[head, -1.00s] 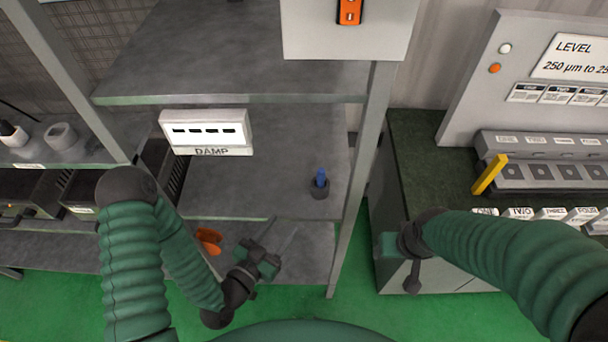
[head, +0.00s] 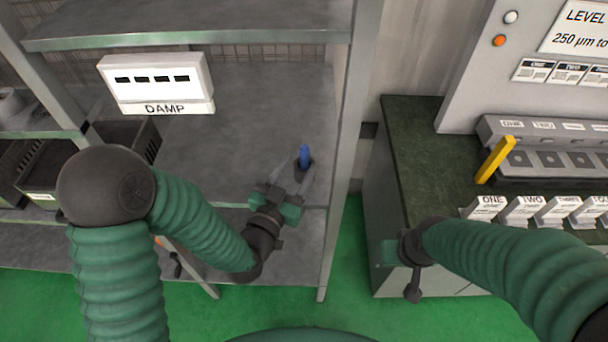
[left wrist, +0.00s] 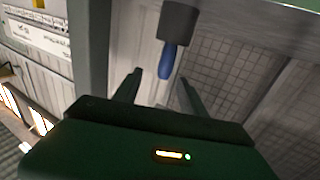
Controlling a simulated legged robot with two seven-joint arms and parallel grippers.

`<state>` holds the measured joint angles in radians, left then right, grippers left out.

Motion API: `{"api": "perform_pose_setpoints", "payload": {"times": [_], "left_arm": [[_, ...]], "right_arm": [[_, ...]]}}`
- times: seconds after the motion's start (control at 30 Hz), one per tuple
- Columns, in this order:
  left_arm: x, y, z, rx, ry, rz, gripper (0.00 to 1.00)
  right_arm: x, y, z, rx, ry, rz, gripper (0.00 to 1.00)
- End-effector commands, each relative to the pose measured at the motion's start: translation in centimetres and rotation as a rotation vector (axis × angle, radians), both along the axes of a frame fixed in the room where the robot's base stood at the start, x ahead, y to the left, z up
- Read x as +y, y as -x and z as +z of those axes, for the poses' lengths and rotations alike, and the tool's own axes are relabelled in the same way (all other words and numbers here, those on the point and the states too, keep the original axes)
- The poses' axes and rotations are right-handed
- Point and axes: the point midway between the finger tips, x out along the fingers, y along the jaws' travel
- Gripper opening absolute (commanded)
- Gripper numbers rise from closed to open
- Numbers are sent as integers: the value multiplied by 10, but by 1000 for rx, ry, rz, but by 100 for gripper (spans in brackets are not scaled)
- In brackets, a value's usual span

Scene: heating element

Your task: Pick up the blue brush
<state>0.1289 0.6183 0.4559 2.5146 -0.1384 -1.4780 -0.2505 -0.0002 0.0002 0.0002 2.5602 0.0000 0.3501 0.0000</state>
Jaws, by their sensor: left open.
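The blue brush (head: 305,155) stands upright in a small dark holder on the grey shelf, left of the shelf's right-hand post. My left gripper (head: 295,174) is open with its fingers pointing at the brush, just in front of it. In the left wrist view, the blue brush (left wrist: 167,62) and its dark holder (left wrist: 178,20) appear upside down, just beyond and between the open fingertips (left wrist: 158,80). I see no contact. My right gripper (head: 404,254) is beside the dark green counter; its fingers are not clear.
The shelf post (head: 347,160) rises close to the right of the brush. A white box labelled DAMP (head: 157,82) hangs at the upper left. The shelf board left of the brush is bare. The dark green counter (head: 420,150) carries a yellow bar (head: 494,160) and numbered labels.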

Motion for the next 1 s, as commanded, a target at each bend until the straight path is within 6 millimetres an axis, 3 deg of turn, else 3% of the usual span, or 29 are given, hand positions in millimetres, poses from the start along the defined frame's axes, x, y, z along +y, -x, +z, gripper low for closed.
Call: {"api": "perform_pose_setpoints", "payload": {"times": [0.03,0.1,0.43,0.7,1.0], "left_arm": [[-1,-5,-6,-5,1,1,49],[-1,-9,-3,-3,2,1,49],[-11,-56,0,1,6,1,49],[-17,-61,-2,2,1,1,49],[-16,-61,-2,2,2,0,10]], "right_arm": [[0,0,-16,0,0,-1,55],[0,0,-19,0,0,-1,55],[0,0,-7,-1,0,0,55],[0,0,-7,-1,0,0,55],[0,0,-7,0,0,-1,55]]}}
